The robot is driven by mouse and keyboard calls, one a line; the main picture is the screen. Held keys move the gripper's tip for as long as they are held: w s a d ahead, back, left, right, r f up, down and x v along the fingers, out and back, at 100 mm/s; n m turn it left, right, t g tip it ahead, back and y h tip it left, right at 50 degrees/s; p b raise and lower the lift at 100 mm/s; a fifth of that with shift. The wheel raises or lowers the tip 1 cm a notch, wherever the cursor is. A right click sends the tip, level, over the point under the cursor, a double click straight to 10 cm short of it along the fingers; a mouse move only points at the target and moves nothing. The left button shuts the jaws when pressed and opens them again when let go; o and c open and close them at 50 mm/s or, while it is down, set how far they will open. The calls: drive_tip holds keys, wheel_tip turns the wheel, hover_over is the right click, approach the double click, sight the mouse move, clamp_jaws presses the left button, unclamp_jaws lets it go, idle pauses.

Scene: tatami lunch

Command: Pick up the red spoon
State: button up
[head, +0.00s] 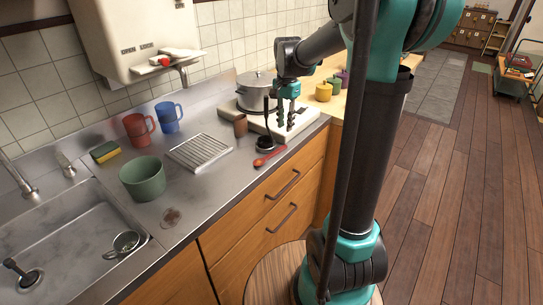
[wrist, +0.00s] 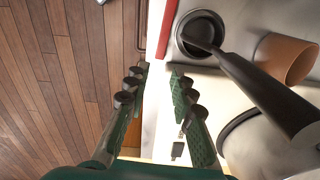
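The red spoon (head: 268,157) lies on the steel counter near its front edge, in front of the small black dish. A red strip at the top of the wrist view is probably part of the spoon (wrist: 171,27). My gripper (head: 285,124) points down above the counter, beyond the spoon and to its right. In the wrist view my gripper (wrist: 160,69) is open, with nothing between its green fingers. The spoon is apart from the fingers.
A black ladle (wrist: 262,92) stands in the black dish (head: 264,144), close to the spoon. A brown cup (head: 240,125), a pot (head: 255,92) on a white stove and a drying rack (head: 198,152) are nearby. Drawers (head: 285,205) lie below the counter edge.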

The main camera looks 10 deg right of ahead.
sight(284, 146)
drive_tip(key=shift+s+a+f, duration=0.1)
drive_tip(key=shift+a+f, duration=0.05)
drive_tip(key=shift+f, duration=4.1)
clamp_jaws()
